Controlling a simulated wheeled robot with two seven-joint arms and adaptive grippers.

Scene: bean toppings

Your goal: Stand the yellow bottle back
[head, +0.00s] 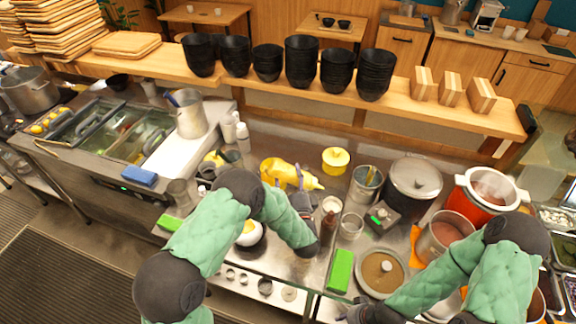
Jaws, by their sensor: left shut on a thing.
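The yellow bottle (278,171) lies on its side over the middle of the steel counter, its nozzle pointing right. My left gripper (297,187) is shut on it near the nozzle end, and dark gripper parts cover some of it. I cannot tell whether the bottle touches the counter. My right gripper (352,314) is at the bottom edge, partly cut off, and its fingers cannot be made out.
A yellow container (335,160) stands right of the bottle. A utensil pot (365,184), a lidded steel pot (413,182) and a red pot (487,194) crowd the right. Black bowl stacks (301,62) line the wooden shelf behind. A green block (340,270) lies in front.

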